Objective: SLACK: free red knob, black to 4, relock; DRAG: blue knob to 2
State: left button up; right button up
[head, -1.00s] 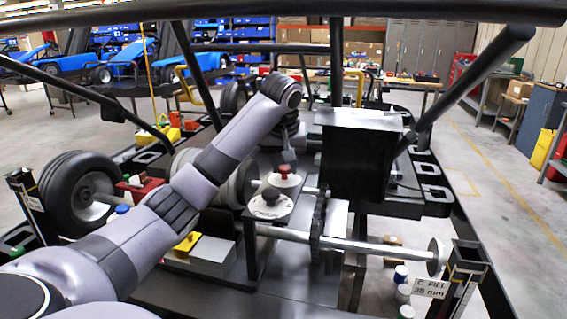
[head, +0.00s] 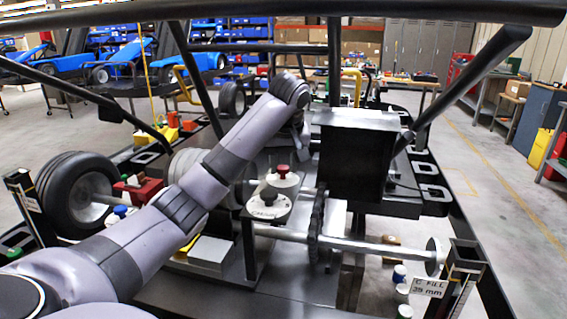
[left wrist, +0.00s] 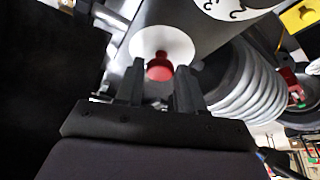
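A red knob (head: 283,170) stands on a round white plate in the middle of the head view. Just in front of it, a black knob (head: 270,193) sits on a white dial (head: 268,208) whose marks are too small to read. A blue knob (head: 121,211) shows at the left, partly behind my left arm. My left gripper (head: 304,142) is beyond and to the right of the red knob, partly unclear against the black box. In the left wrist view, its two fingers (left wrist: 161,88) are apart and empty, with the red knob (left wrist: 160,68) ahead between them, apart from them. My right gripper is out of view.
A black box (head: 355,160) stands close right of the knobs. A chain sprocket (head: 317,228) and a silver axle (head: 375,247) lie in front. Black frame tubes cross overhead. A grey ribbed cylinder (left wrist: 250,85) is close right in the left wrist view.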

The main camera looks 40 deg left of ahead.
pick_arm(q)
jog(key=shift+o, duration=1.1)
jog(key=shift+r, duration=0.1)
jog(key=v, duration=0.7)
jog(key=shift+d, duration=0.1)
